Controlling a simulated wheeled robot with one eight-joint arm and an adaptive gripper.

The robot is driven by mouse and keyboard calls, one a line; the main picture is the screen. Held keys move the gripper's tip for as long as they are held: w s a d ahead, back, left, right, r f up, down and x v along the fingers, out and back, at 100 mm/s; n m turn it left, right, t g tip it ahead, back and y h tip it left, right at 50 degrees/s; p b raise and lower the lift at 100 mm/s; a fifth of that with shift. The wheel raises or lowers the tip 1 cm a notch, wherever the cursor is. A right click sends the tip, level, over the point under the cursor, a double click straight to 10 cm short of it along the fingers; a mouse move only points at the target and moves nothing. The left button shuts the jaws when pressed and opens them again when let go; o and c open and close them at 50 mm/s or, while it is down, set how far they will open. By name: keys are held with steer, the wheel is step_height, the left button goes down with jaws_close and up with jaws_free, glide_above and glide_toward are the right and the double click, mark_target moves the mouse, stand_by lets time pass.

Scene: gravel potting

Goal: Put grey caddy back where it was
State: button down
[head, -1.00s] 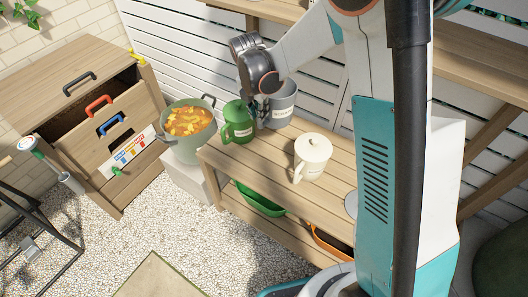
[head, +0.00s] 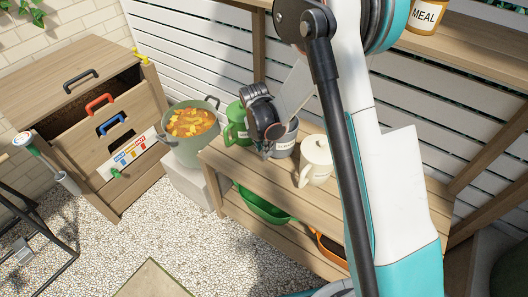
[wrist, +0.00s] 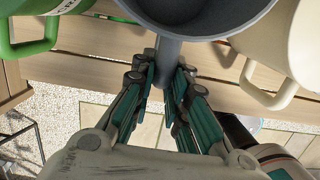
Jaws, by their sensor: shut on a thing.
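The grey caddy (head: 284,147) is at the bench between the green caddy (head: 235,123) and the cream lidded caddy (head: 316,157). My gripper (head: 266,150) is at its front left side and hides part of it. In the wrist view, my gripper (wrist: 166,78) is shut on the handle of the grey caddy (wrist: 205,18), whose round body fills the top. The green caddy (wrist: 30,40) is at the left there and the cream caddy (wrist: 280,55) close at the right. I cannot tell whether the grey caddy's base touches the slats.
The slatted bench (head: 232,160) has a lower shelf with a green tray (head: 262,206) and an orange tray (head: 330,248). A pot of orange pieces (head: 190,128) stands left of the bench. A wooden drawer cabinet (head: 85,95) is further left. A slatted wall is behind.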

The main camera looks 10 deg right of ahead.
step_height(320, 180, down, 3)
steer(key=shift+b, duration=0.45)
steer(key=c, duration=1.6)
jaws_free()
steer(key=shift+o, duration=0.2)
